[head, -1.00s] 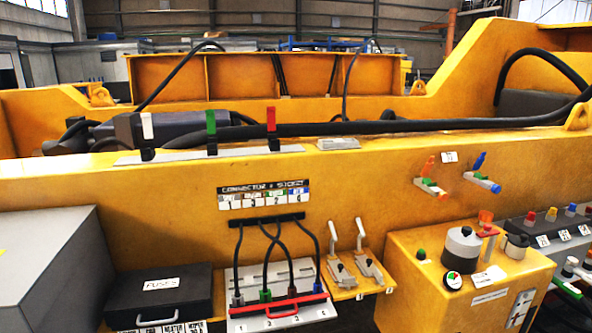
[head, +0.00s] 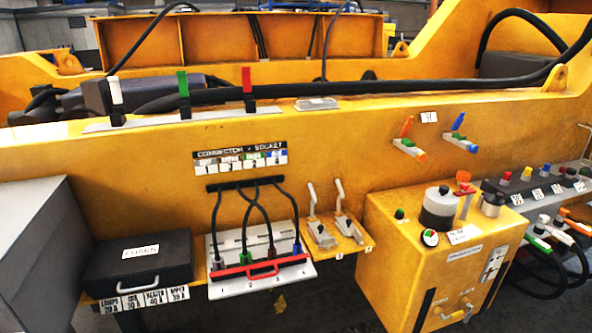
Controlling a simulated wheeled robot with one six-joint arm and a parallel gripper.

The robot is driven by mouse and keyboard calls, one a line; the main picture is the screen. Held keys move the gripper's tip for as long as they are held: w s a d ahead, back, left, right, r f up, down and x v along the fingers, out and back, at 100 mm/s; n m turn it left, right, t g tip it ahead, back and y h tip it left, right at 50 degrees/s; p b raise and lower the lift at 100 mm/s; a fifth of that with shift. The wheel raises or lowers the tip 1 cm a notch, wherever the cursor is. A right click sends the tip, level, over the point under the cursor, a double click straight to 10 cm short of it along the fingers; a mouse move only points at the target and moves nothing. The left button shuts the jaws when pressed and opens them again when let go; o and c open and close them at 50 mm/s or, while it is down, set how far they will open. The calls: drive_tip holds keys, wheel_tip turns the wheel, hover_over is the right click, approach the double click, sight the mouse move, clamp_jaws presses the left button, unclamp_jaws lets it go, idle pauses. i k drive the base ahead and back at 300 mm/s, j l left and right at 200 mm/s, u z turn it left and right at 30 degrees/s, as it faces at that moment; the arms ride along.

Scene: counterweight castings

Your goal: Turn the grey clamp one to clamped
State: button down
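Two grey toggle clamps stand side by side on a small yellow shelf (head: 345,249) that sticks out from the yellow frame. The left grey clamp (head: 321,236) and the right grey clamp (head: 349,230) each have a pale handle pointing up and leaning slightly. Small white tags sit at the shelf's front edge, too small to read, so I cannot tell which clamp is number one. My gripper is not in view.
Left of the clamps is a socket panel (head: 225,292) with a red bar (head: 262,272) and plugged cables. A black case (head: 137,268) lies farther left. A yellow control box (head: 400,245) stands close on the right. Two coloured levers (head: 409,140) (head: 460,133) are above.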

sight(327, 242)
drive_tip(key=i+j+z, duration=0.1)
drive_tip(key=i, duration=0.45)
drive_tip(key=i+j, duration=0.15)
drive_tip(key=i, duration=0.4)
drive_tip(key=z, duration=0.05)
